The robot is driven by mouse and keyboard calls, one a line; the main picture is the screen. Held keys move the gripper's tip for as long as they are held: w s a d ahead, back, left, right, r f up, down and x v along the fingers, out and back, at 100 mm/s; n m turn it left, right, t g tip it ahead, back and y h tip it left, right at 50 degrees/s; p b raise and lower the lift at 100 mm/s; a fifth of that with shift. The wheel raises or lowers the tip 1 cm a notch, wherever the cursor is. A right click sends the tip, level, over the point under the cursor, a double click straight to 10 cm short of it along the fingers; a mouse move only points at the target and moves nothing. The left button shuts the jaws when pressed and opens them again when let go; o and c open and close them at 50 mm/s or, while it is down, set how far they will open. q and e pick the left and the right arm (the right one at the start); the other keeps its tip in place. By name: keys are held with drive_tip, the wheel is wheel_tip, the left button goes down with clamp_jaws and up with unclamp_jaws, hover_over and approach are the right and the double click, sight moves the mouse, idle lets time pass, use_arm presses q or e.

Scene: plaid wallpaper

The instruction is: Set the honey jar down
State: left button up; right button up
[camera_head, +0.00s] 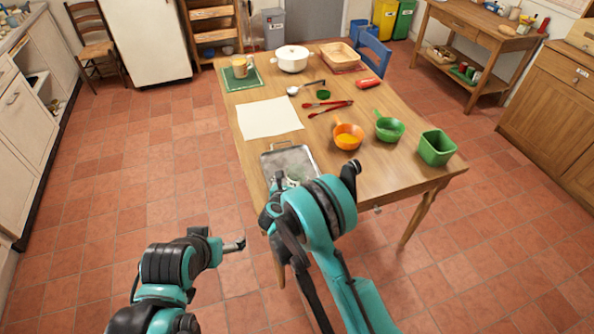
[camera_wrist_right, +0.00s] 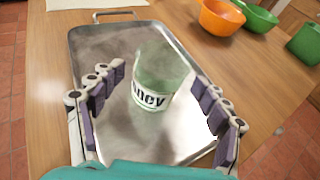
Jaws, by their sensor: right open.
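The honey jar (camera_wrist_right: 158,82), pale green and see-through with a dark-lettered white label, stands upright on the metal tray (camera_wrist_right: 88,42). In the head view the tray (camera_head: 303,151) lies at the table's near left corner, and my right arm hides most of the jar. My right gripper (camera_wrist_right: 160,77) is open, with one finger on each side of the jar and visible gaps between. My left gripper (camera_head: 236,245) hangs over the floor, left of the table; its jaw opening is unclear.
Beyond the tray lies a cream sheet (camera_head: 268,118). An orange pan (camera_head: 347,137), a green pan (camera_head: 389,129) and a green square tub (camera_head: 437,147) stand to the right. Red-handled tongs (camera_head: 328,106) lie mid-table. Bare wood separates the tray from the pans.

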drive_tip(key=v, duration=0.4)
drive_tip(key=shift+s+r+p, duration=0.1)
drive_tip(key=shift+s+p, duration=0.1)
drive_tip(key=shift+p, duration=0.1)
wheel_tip(320, 180, up, 21)
drive_tip(key=w+d+n+t+y, duration=0.25)
drive_tip(key=n+t, duration=0.25)
drive_tip(key=n, duration=0.4)
drive_tip(key=s+r+n+y, duration=0.5)
drive_tip(key=r+n+y, duration=0.1)
drive_tip(key=r+n, duration=0.6)
drive_tip(key=s+d+f+n+g+h, duration=0.1)
drive_tip(key=s+d+f+n+g, duration=0.2)
drive_tip(key=s, duration=0.6)
drive_tip(key=s+d+f+n+g+h, duration=0.2)
drive_tip(key=s+d+f+n+g, duration=0.2)
drive_tip(key=s+d+f+n, duration=0.3)
drive_tip(key=s+d+f+n+g+h, duration=0.1)
drive_tip(key=s+d+f+n+g, duration=0.3)
drive_tip(key=s+n, duration=0.4)
drive_tip(key=s+d+f, duration=0.1)
drive_tip(key=s+d, duration=0.1)
drive_tip(key=s, duration=0.2)
drive_tip(key=shift+d+f+h, duration=0.2)
drive_tip(key=shift+h, duration=0.15)
